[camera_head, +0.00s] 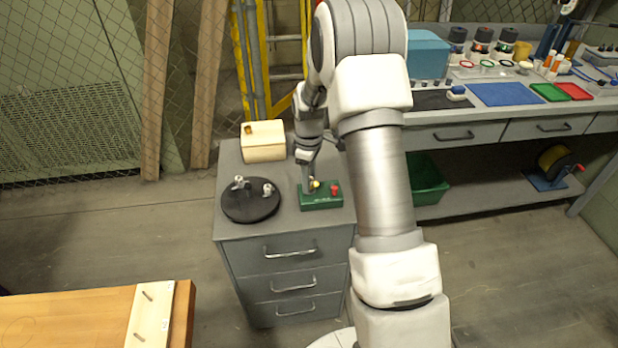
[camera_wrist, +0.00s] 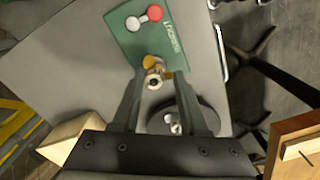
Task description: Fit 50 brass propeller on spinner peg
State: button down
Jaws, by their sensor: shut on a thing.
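A brass propeller (camera_wrist: 151,62) sits between the fingertips of my gripper (camera_wrist: 153,75) in the wrist view, and the gripper is shut on it. In the head view my gripper (camera_head: 311,186) is low at the left part of a green block (camera_head: 322,203) on the grey drawer cabinet. The green block (camera_wrist: 140,42) carries a red knob (camera_wrist: 155,12) and a white knob (camera_wrist: 132,23) in the wrist view. I cannot tell whether the propeller touches the block. A black round disc (camera_head: 250,211) with small pale fittings stands left of the block. I cannot tell which part is the spinner peg.
A pale wooden box (camera_head: 263,147) with a small brass-coloured piece on top stands at the cabinet's back left. The cabinet top (camera_head: 230,170) is bare between the box and the disc. A workbench with a blue bin (camera_head: 428,55) is at the right.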

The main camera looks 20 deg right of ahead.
jog(key=shift+f, duration=0.1)
dwell(0.3)
jog(key=shift+f, duration=0.3)
jog(key=shift+c, duration=1.8)
grip_release()
